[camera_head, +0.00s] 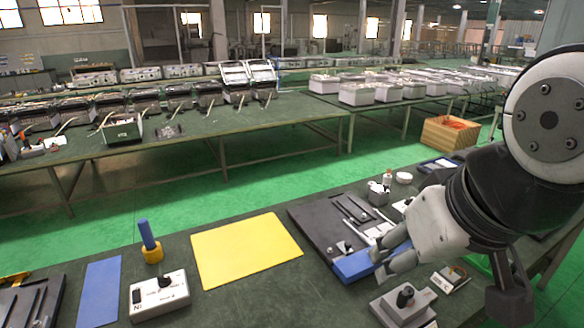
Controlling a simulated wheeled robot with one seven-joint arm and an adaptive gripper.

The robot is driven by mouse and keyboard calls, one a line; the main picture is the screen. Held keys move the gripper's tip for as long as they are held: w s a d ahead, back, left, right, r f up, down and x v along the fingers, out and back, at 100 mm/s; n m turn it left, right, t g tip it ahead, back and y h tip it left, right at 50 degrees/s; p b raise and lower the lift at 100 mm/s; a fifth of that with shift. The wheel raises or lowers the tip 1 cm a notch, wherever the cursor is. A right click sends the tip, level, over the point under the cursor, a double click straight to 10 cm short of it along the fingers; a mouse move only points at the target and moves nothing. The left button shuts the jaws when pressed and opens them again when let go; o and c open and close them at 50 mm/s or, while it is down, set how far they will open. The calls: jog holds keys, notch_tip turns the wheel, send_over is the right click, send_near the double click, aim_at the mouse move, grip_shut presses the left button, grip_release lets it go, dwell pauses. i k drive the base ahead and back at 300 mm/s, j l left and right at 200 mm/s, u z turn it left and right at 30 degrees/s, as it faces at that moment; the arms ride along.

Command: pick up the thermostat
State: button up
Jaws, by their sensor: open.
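I cannot tell for sure which thing is the thermostat. A white box (160,296) with a dial, a dark switch and printed marks sits on the near table at the lower left. A grey box (408,310) with a black knob sits at the lower right, below my gripper in the picture. A small pale block (450,279) with a dark part on top lies right of it. My gripper (378,264) is open, with its fingertips over or beside the right end of a blue block (352,267). The fingers hide part of that block; contact cannot be told.
A dark tray (310,222) with metal parts lies behind the blue block. A yellow sheet (245,248) and a blue sheet (99,292) lie flat on the table (215,307). A blue-handled tool (149,242) stands in a yellow base. A small white jar (404,178) stands behind.

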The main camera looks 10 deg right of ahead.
aim_at(447, 280)
jog(key=l+z, duration=0.15)
jog(key=z, duration=0.3)
jog(key=k+l+z, duration=0.1)
jog(key=z, duration=0.35)
